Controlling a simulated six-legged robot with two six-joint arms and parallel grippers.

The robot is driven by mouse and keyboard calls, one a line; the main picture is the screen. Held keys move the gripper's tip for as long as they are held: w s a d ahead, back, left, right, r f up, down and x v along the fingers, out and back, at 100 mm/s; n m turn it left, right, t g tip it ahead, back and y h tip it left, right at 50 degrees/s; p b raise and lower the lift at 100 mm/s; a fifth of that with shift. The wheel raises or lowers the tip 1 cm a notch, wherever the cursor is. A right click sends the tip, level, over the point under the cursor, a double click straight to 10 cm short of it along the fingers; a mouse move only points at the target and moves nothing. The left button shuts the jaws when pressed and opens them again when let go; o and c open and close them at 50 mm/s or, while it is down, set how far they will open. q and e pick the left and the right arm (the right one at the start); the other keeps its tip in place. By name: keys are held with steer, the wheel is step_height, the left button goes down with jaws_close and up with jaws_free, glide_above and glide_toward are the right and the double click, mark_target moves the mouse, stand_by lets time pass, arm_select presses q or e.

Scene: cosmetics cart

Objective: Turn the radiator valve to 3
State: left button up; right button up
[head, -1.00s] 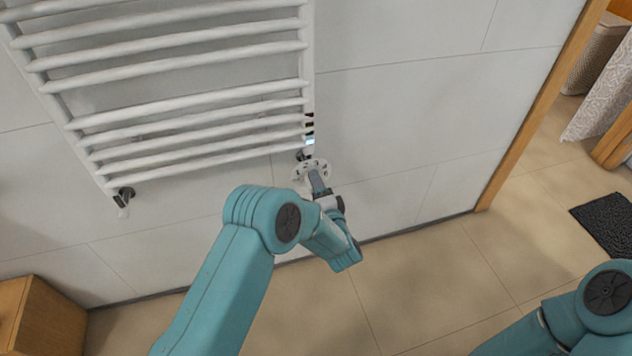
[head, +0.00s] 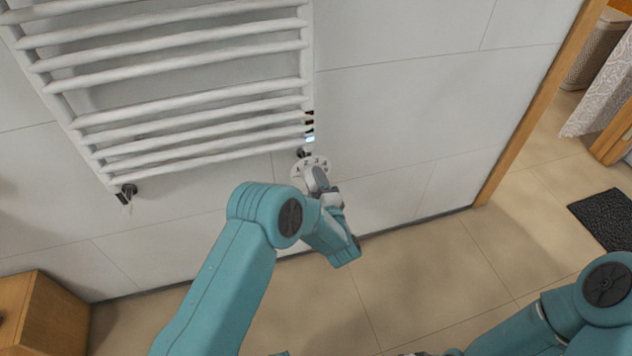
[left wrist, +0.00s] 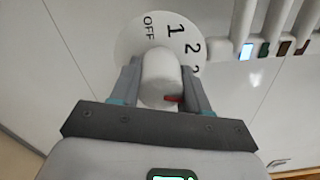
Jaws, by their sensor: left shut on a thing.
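The radiator valve has a white knob (left wrist: 160,75) in front of a white dial plate (left wrist: 128,42). OFF, 1 and 2 are readable on the plate in the left wrist view; a further mark is partly hidden by the right finger. A red mark (left wrist: 174,99) shows low on the knob's right side, close to that finger; I cannot tell which number it points at. The dial plate (head: 300,170) also shows in the head view, below the radiator's lower right corner. My left gripper (head: 318,180) is shut on the knob, one finger on each side.
The white towel radiator (head: 190,105) hangs on the tiled wall above the valve. Small indicators sit beside it, with a bluish-white one (left wrist: 245,52) lit. A wooden cabinet (head: 45,315) stands at lower left. The floor below is clear; a dark mat (head: 605,220) lies at right.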

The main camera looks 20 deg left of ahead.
arm_select(q)
steer(key=shift+d+f, duration=0.1)
steer(key=o, duration=1.1)
steer(key=shift+c, duration=0.2)
steer(key=p+v, duration=0.2)
steer(key=v, duration=1.4)
steer(key=shift+p, duration=0.3)
steer(key=shift+s, duration=0.15)
